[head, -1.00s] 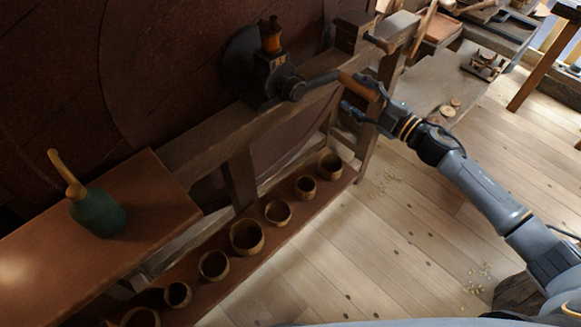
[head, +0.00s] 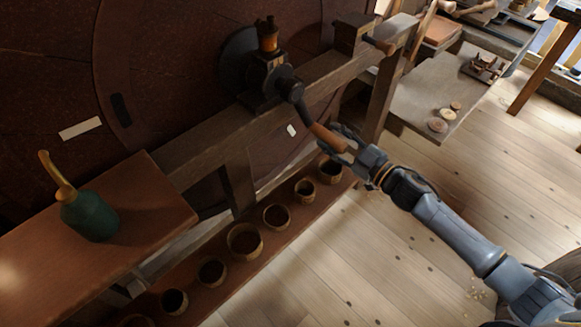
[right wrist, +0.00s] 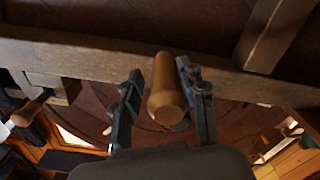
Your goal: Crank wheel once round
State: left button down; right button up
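The big dark reddish-brown wheel (head: 165,60) fills the upper left of the head view. Its crank (head: 302,103) comes out of a dark bearing on the wooden beam and slants down to the right, ending in a turned wooden handle (head: 327,137). My right gripper (head: 345,147) is at this handle. In the right wrist view the handle (right wrist: 167,88) stands between the two fingers. A gap shows beside the left finger, while the right finger lies close against the handle; contact is unclear. My left gripper is not in view.
A green oil bottle (head: 90,215) stands on the wooden bench (head: 150,200) at left. Several wooden bowls (head: 243,241) line the low shelf under the beam (head: 215,140). A side table (head: 420,90) with small discs stands at right.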

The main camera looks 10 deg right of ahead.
jog(key=s+a+r+m+p, duration=0.1)
jog(key=s+a+m+p, duration=0.8)
jog(key=a+m+p, duration=0.1)
jog(key=shift+s+a+r+m, duration=0.15)
jog(key=shift+s+a+m, duration=0.05)
jog(key=shift+a+m, duration=0.8)
jog(key=shift+w+d+f, duration=0.1)
jog(key=shift+d+f, duration=0.15)
jog(key=shift+f, duration=0.05)
jog(key=p+v, duration=0.3)
jog(key=v, duration=0.8)
jog(key=shift+r+p, duration=0.2)
jog(key=shift+p, duration=0.1)
jog(key=shift+w, duration=0.15)
